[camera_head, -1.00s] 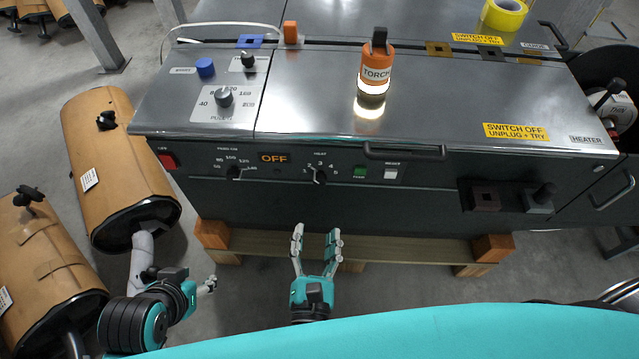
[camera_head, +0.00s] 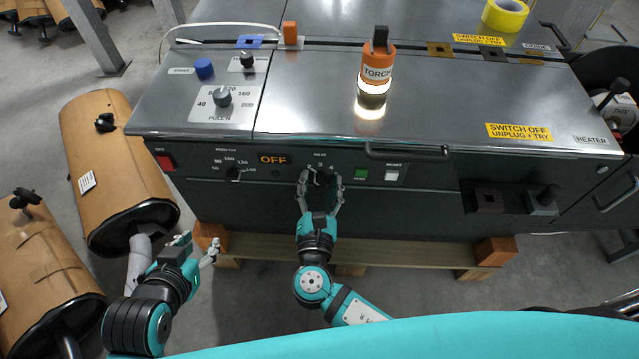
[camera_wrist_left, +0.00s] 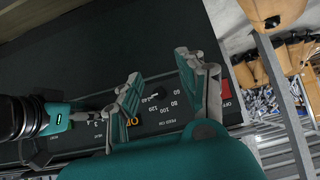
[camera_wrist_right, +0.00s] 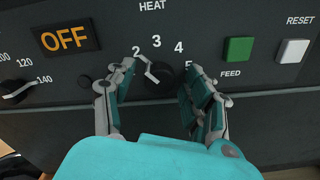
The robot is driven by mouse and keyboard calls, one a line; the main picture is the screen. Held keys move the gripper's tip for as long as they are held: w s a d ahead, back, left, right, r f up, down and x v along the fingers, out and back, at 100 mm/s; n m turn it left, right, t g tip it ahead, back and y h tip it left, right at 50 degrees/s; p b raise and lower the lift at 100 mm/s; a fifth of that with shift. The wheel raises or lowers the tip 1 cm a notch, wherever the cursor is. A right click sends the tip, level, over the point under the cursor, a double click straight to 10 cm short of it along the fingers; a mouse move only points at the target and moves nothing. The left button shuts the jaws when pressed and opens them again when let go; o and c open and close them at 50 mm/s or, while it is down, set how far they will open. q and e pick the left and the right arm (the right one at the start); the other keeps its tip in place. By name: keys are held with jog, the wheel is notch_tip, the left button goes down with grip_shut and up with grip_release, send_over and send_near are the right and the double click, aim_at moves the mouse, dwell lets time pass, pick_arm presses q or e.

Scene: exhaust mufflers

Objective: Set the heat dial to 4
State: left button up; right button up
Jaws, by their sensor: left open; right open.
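The heat dial (camera_wrist_right: 160,76) is a dark knob on the heater's front panel, below the numbers and the HEAT label. In the right wrist view its pale pointer leans up and left, near the 2. My right gripper (camera_wrist_right: 148,84) is open with its fingers on either side of the dial; I cannot tell whether they touch it. In the head view this gripper (camera_head: 319,186) partly covers the dial. My left gripper (camera_head: 204,248) is open and empty, low in front of the panel's left part; its fingers also show in the left wrist view (camera_wrist_left: 160,70).
Beside the heat dial are the lit OFF display (camera_wrist_right: 66,38), green feed button (camera_wrist_right: 238,50) and white reset button (camera_wrist_right: 294,52). An orange torch (camera_head: 376,70) stands on top. Wrapped mufflers (camera_head: 120,165) lie left.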

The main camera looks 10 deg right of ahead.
grip_shut()
